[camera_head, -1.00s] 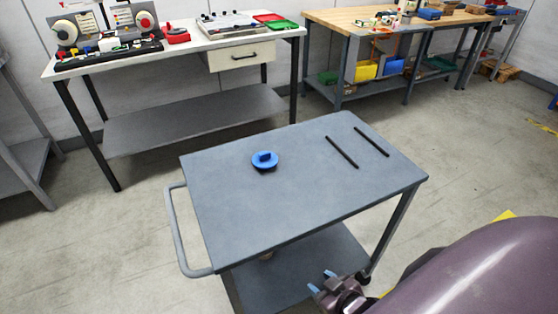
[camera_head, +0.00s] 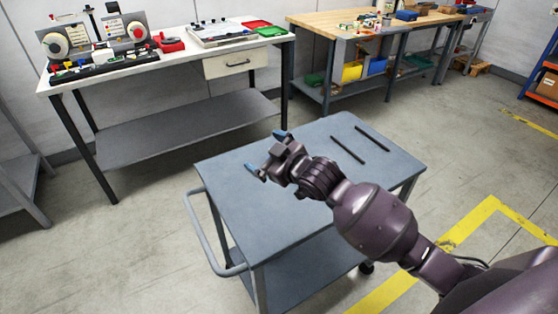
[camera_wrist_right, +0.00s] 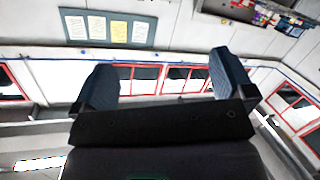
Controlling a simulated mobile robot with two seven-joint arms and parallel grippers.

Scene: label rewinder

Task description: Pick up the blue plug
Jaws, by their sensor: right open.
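My right gripper (camera_head: 266,153) reaches over the grey cart (camera_head: 232,195) from the right, its two blue-tipped fingers spread apart and empty. In the right wrist view the open fingers (camera_wrist_right: 164,82) face the far wall and windows, with nothing between them. The blue plug does not show in either current view. It was on the cart top in the earlier head view, and my right gripper and wrist now cover that area. My left gripper is out of view.
Two dark bars (camera_head: 347,150) lie on the cart's far right part. A white table (camera_head: 150,68) with a label rewinder (camera_head: 97,45) stands behind at the left. A wooden workbench (camera_head: 330,25) stands at the back right. Yellow tape (camera_head: 470,222) marks the floor.

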